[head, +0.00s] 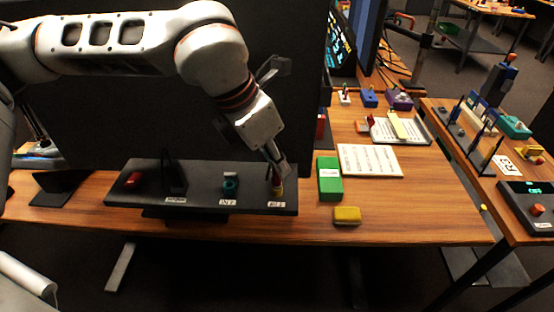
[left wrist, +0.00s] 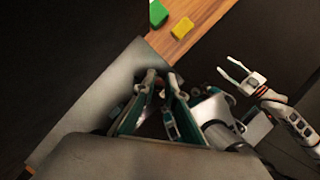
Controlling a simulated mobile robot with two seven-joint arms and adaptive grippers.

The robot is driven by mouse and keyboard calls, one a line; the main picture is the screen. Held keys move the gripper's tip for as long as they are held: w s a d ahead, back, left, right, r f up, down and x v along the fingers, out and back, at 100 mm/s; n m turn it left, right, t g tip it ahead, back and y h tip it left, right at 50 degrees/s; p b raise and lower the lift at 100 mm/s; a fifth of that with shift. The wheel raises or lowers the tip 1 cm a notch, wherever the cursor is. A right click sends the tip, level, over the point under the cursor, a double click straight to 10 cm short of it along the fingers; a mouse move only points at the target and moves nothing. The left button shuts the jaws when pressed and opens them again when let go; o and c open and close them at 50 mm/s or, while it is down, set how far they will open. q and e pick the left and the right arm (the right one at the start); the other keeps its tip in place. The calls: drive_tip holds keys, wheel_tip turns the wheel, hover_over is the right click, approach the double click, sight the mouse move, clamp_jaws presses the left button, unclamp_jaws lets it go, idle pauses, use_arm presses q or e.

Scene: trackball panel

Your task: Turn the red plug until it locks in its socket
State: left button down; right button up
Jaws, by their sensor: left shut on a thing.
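My left gripper (head: 277,168) reaches down to the right end of the black panel (head: 200,207). It is shut on a small, mostly hidden thing that looks dark red, just above a yellow part (head: 277,189) on the panel. I cannot tell whether this is the red plug or how far it sits in a socket. The left fingers (left wrist: 163,86) also show in the left wrist view, where what they hold is unclear. My right gripper (left wrist: 238,76) is open and empty in that view, apart from the panel.
The panel also bears a red piece (head: 133,180), a black upright part (head: 173,177) and a teal part (head: 230,185). A green box (head: 329,180) and a yellow block (head: 347,215) lie right of it. A large dark screen (head: 120,120) stands behind. The table's front right is clear.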

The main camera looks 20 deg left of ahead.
use_arm(q)
drive_tip(key=shift+f, duration=0.1)
drive_tip(key=c, duration=2)
unclamp_jaws()
use_arm(e)
drive_tip(key=shift+f, duration=0.15)
drive_tip(key=shift+s, duration=0.2)
use_arm(q)
drive_tip(key=v, duration=1.2)
